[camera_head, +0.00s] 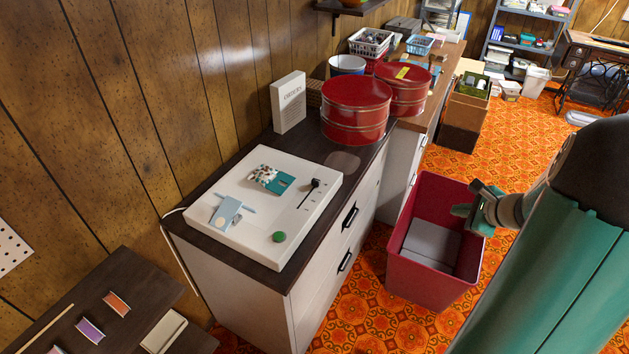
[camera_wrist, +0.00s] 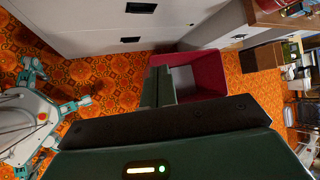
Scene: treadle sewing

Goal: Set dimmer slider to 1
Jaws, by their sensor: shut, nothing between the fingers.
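The dimmer slider (camera_head: 314,184) is a small black knob on a white control panel (camera_head: 240,244), which lies on top of a dark-topped cabinet. The knob stands at the far end of a thin slot in the panel's right part. My gripper (camera_head: 465,211) is over the red bin, to the right of the cabinet and well apart from the slider. In the wrist view my gripper (camera_wrist: 159,72) shows shut and empty. The slider does not show in the wrist view.
The panel also bears a green button (camera_head: 279,237), a patterned teal piece (camera_head: 271,179) and a light blue part (camera_head: 226,211). Red tins (camera_head: 356,108) and a white box (camera_head: 289,102) stand behind it. The red bin (camera_head: 430,283) stands beside the cabinet's drawers.

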